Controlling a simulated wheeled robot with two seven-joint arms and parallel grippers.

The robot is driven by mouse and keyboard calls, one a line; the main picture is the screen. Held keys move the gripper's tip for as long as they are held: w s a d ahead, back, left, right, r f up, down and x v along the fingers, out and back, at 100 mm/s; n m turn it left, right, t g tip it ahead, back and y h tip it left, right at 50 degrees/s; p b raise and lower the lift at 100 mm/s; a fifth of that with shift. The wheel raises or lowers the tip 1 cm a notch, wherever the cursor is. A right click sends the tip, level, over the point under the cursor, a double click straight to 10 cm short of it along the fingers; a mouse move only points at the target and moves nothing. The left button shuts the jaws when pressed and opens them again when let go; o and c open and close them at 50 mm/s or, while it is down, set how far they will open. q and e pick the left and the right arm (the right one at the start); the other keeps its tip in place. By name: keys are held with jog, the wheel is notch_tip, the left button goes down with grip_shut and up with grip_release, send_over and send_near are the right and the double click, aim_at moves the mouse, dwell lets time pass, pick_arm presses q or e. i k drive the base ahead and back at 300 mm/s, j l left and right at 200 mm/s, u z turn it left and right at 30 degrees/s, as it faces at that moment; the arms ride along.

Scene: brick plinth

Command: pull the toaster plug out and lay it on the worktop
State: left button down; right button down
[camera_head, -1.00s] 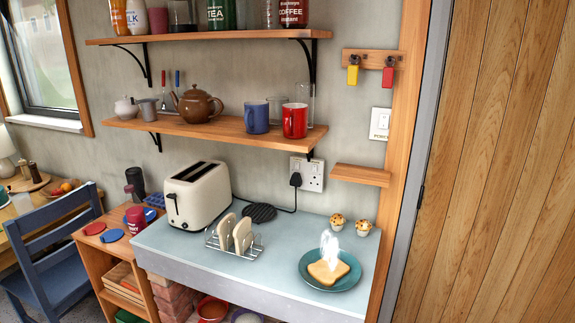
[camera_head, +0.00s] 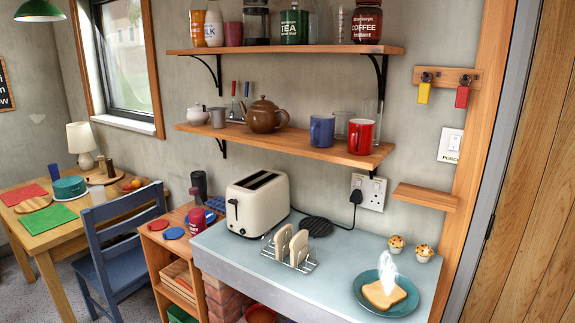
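The black toaster plug (camera_head: 356,196) sits in the left side of the white double wall socket (camera_head: 369,191), above the back of the worktop. Its dark cord hangs down and runs left along the worktop's back toward the toaster. The cream toaster (camera_head: 258,204) stands at the left of the pale blue-grey worktop (camera_head: 340,262), its slots looking empty. Neither of my grippers is in the head view.
A toast rack (camera_head: 290,248), a black round trivet (camera_head: 317,227), two muffins (camera_head: 397,244) and a teal plate (camera_head: 362,292) with steaming toast stand on the worktop. A mug shelf (camera_head: 290,146) and a small wooden ledge (camera_head: 426,197) overhang near the socket. The worktop's middle is clear.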

aim_at(356, 196)
jog(key=i+j+z, duration=0.1)
jog(key=z, duration=0.25)
jog(key=j+z, duration=0.15)
jog(key=z, duration=0.25)
jog(key=i+j+z, duration=0.1)
jog(key=z, duration=0.25)
jog(key=i+j+z, duration=0.15)
jog(key=j+z, duration=0.15)
jog(key=j, duration=0.65)
jog(key=j+z, duration=0.35)
jog(key=j, duration=1.45)
